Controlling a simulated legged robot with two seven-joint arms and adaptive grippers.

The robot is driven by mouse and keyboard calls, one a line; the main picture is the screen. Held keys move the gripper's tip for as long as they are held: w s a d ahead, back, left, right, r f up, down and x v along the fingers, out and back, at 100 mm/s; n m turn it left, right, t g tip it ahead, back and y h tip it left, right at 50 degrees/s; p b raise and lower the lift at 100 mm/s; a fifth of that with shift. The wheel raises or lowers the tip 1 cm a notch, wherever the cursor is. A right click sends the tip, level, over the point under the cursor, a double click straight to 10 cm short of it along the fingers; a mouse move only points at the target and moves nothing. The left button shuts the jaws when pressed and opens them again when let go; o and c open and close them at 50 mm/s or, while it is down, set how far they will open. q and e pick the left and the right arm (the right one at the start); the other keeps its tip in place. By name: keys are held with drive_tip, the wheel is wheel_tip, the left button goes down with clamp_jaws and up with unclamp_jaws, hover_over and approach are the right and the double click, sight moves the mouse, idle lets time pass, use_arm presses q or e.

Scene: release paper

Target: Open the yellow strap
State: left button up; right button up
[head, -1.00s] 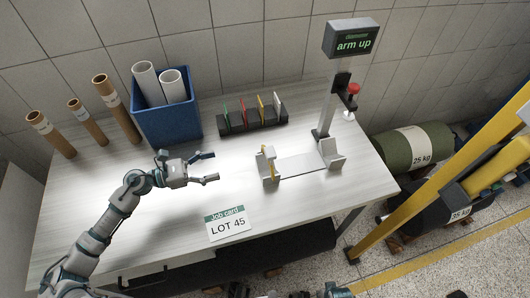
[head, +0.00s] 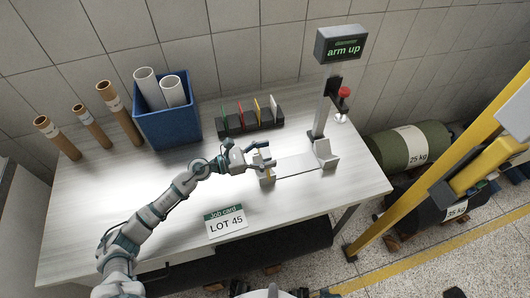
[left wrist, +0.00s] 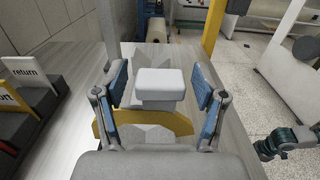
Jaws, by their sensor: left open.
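The yellow strap (left wrist: 150,122) is a curved band across the near cradle in the left wrist view, with a pale grey block (left wrist: 160,84) in front of it. My left gripper (head: 268,157) is open at the left cradle of the stand. In its wrist view, its blue-padded fingers (left wrist: 161,90) stand on either side of the grey block, with gaps on both sides. In the head view the gripper hides most of the strap. Part of my right arm (left wrist: 286,142) shows at the right edge of the left wrist view; its jaw state is unclear.
The stand's right cradle (head: 325,154) and post with red knob (head: 344,92) and "arm up" display (head: 342,46) are to the right. A card rack (head: 249,124), blue bin (head: 168,126) and cardboard tubes stand behind. A LOT 45 card (head: 226,222) lies in front.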

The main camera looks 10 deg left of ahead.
use_arm(q)
drive_tip(key=shift+d, duration=0.3)
drive_tip(key=shift+a, duration=0.4)
drive_tip(key=c, duration=0.9)
clamp_jaws()
drive_tip(key=shift+w, duration=0.1)
use_arm(e)
drive_tip(key=shift+w, duration=0.1)
